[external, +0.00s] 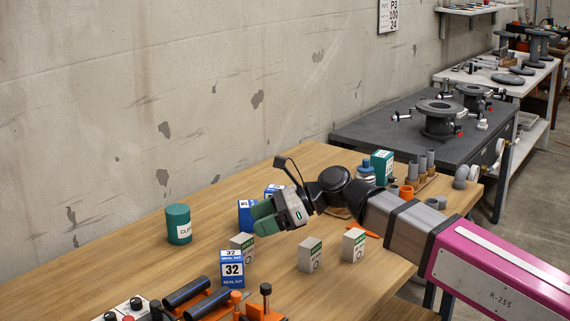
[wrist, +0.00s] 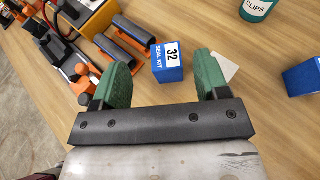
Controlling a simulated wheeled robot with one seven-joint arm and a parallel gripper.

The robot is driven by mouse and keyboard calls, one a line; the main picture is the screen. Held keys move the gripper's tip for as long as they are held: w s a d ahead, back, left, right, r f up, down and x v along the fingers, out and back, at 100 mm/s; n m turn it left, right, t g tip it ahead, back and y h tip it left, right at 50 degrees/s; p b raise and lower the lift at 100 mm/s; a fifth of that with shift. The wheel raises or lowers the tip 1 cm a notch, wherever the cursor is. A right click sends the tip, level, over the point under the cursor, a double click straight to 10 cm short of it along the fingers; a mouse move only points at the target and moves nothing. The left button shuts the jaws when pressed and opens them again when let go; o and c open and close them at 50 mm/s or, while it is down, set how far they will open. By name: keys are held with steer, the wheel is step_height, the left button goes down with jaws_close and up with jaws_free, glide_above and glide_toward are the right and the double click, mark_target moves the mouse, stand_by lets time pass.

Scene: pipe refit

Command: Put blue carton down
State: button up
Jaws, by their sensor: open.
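A blue carton (external: 232,268) with a white top, marked 32 and SEAL KIT, stands upright on the wooden table in the external view. The wrist view shows this carton (wrist: 168,72) just beyond and between my fingertips. My gripper (external: 262,216) is above the table, with its green fingers spread and nothing held. In the wrist view my gripper (wrist: 163,62) has a clear gap between the fingers and the carton. Two more blue cartons stand behind my gripper: one (external: 245,214) is partly hidden by the fingers, the other (external: 274,189) mostly hidden.
White cartons (external: 310,254) stand to the right, and another is close behind the 32 carton. A green CLIPS tin (external: 178,224) stands at the left. Orange and black clamps (external: 185,297) lie at the front. Pipe pieces (external: 422,164) stand at the far right. Bare wood lies between tin and clamps.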

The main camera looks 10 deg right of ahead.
steer(key=d, duration=0.3)
glide_toward(240, 254)
steer(key=a, duration=0.2)
steer(key=x, duration=1)
steer(key=shift+s+f, duration=0.1)
steer(key=shift+f, duration=0.4)
steer(key=c, duration=0.8)
steer(key=shift+r, duration=0.1)
